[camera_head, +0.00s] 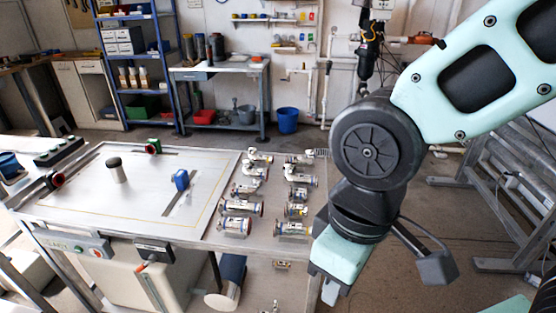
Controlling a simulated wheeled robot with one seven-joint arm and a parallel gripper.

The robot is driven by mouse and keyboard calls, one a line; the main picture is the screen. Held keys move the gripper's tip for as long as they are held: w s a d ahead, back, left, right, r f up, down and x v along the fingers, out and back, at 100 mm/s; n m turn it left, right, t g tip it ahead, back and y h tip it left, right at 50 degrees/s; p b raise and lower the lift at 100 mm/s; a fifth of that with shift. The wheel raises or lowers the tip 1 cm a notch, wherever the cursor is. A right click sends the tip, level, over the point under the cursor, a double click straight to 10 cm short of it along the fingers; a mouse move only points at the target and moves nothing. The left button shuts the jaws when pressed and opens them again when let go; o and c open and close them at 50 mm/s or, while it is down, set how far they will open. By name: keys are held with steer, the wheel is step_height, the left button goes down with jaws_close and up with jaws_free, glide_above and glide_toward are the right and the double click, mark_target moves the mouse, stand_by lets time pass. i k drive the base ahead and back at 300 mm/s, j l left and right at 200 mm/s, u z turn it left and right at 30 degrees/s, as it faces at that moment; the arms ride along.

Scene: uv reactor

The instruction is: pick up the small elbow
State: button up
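Several small metallic and white pipe fittings lie in two columns on the right part of the steel worktable (222,232). Bent, elbow-like pieces show in the left column, one near its far end (258,157). They are too small here to tell which one is the small elbow. My gripper (330,292) hangs at the end of the arm, just right of the table's front right edge. It is apart from the fittings and nearer to the camera. Its teal housing faces me, and its fingers are mostly hidden, so its opening does not show.
A framed plate with a dark cylinder (116,170), a blue block (181,180) and red and green ring parts fills the table's left side. A grey metal rack (490,165) stands at the right. Behind are shelves, a bench and a blue bucket (288,120).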

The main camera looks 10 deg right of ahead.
mark_target(260, 158)
steer(key=l+u, duration=0.25)
steer(key=l, duration=0.55)
steer(key=l+u, duration=0.2)
steer(key=l, duration=0.55)
steer(key=i+l+u, duration=0.15)
steer(key=l, duration=0.2)
steer(key=i+l+u, duration=0.1)
steer(key=l, duration=0.25)
steer(key=i+l+u, duration=0.15)
steer(key=l, duration=0.2)
steer(key=i+l+u, duration=0.1)
steer(key=l, duration=0.3)
steer(key=i+l+u, duration=0.2)
steer(key=i+l, duration=0.45)
steer(key=i, duration=0.15)
